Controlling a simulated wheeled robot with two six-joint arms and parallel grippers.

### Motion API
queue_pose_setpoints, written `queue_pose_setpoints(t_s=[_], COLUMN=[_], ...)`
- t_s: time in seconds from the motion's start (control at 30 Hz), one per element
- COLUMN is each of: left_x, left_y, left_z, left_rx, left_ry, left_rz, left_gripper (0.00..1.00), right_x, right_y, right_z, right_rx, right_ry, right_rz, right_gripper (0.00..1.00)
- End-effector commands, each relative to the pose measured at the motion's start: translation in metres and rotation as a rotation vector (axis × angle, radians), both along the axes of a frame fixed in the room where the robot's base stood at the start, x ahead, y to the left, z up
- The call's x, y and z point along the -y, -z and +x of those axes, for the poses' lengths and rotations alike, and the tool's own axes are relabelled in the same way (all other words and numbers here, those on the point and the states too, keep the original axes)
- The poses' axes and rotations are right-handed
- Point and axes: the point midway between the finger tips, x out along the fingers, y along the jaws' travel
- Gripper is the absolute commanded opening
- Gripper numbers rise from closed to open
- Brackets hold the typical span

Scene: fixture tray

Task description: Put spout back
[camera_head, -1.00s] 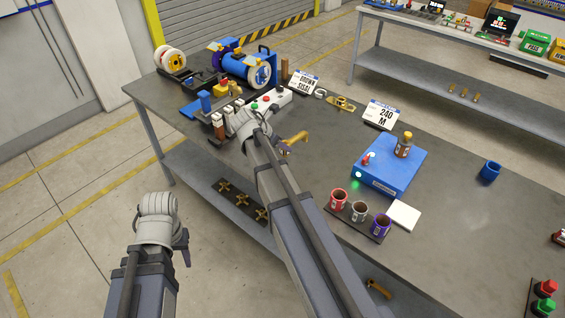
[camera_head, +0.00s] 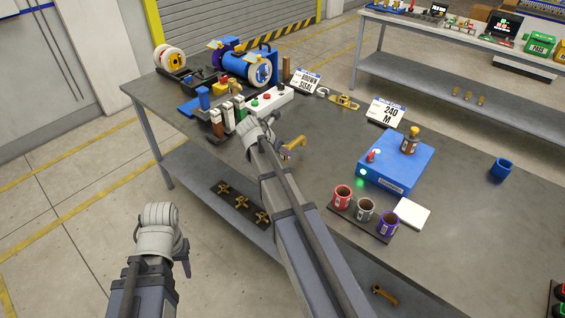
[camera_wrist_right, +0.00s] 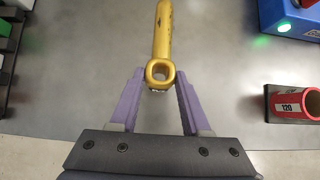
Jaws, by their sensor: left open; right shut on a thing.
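My right gripper (camera_head: 286,151) is shut on a brass-yellow spout (camera_head: 295,143) over the front part of the grey workbench. In the right wrist view, the spout (camera_wrist_right: 162,35) shows a ring end between the purple fingertips (camera_wrist_right: 160,80), and its shaft points away from the gripper. Its far end is cut off there. My left gripper (camera_head: 184,262) is open and empty, low in front of the bench over the floor. Another similar brass piece (camera_head: 383,293) lies on the lower shelf. A dark plate (camera_head: 232,207) there carries several brass cross-shaped pieces.
A blue box (camera_head: 398,172) with a bottle (camera_head: 410,141) stands to the right of the spout. Red, grey and purple cups (camera_head: 343,196) stand before it. A button strip (camera_head: 268,102) and a blue-white drum machine (camera_head: 250,68) stand behind. Bare bench lies around the spout.

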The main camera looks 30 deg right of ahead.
Motion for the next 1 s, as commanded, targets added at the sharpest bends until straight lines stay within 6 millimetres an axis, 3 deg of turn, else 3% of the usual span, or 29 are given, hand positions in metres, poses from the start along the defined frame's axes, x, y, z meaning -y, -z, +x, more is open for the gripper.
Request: queue_pose_setpoints(t_s=[0.17,0.43,0.87,0.9,1.0], left_x=[0.0,0.0,0.0,0.0,0.0], left_y=[0.008,0.038,0.04,0.04,0.039], left_z=[0.0,0.0,0.0,0.0,0.0], left_rx=[0.0,0.0,0.0,0.0,0.0], left_ry=[0.0,0.0,0.0,0.0,0.0], left_rz=[0.0,0.0,0.0,0.0,0.0], left_gripper=[0.45,0.45,0.45,0.45,0.45], right_x=[0.0,0.0,0.0,0.0,0.0], right_y=[0.007,0.037,0.04,0.04,0.039], right_z=[0.0,0.0,0.0,0.0,0.0], right_rx=[0.001,0.001,0.001,0.0,0.0], right_ry=[0.0,0.0,0.0,0.0,0.0], right_rz=[-0.002,-0.002,-0.002,0.0,0.0], right_gripper=[0.0,0.0,0.0,0.48,0.59])
